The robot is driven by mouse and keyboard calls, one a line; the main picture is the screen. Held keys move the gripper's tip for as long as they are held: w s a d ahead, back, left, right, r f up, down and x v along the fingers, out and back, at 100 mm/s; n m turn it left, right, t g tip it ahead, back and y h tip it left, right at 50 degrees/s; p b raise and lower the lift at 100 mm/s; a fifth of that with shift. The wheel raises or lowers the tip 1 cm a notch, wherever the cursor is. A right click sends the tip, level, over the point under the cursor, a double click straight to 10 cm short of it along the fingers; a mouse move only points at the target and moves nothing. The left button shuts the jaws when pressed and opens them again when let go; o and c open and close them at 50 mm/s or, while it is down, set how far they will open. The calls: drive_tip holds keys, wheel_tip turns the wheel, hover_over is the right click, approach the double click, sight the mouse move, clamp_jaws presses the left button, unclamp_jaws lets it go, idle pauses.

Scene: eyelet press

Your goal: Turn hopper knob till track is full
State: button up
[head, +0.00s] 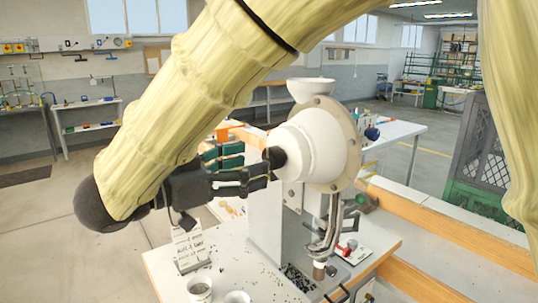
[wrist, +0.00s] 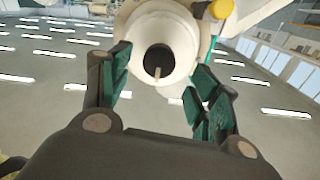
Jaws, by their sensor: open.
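The white hopper drum (head: 318,150) has a funnel (head: 311,89) on top and sits high on the grey press. Its dark knob (head: 276,157) faces my gripper. In the wrist view the knob (wrist: 158,60) is a dark round face with a pale pin, inside a white collar. My gripper (head: 255,165) is open, with green-padded fingers. In the wrist view the fingertips (wrist: 160,82) lie left and right of the knob, a little short of it, with nothing between them. The curved metal track (head: 329,230) runs down from the drum; how full it is cannot be told.
The press stands on a white bench top (head: 230,272) with small dark bits scattered over it. White cups (head: 199,289) and a lettered sign (head: 190,248) stand at the front left. A wooden rail (head: 440,232) runs at the right. A green mesh crate (head: 490,165) stands beyond it.

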sight(268, 160)
drive_tip(key=shift+p+x, duration=0.55)
drive_tip(key=shift+x, duration=1.95)
drive_tip(key=c, duration=1)
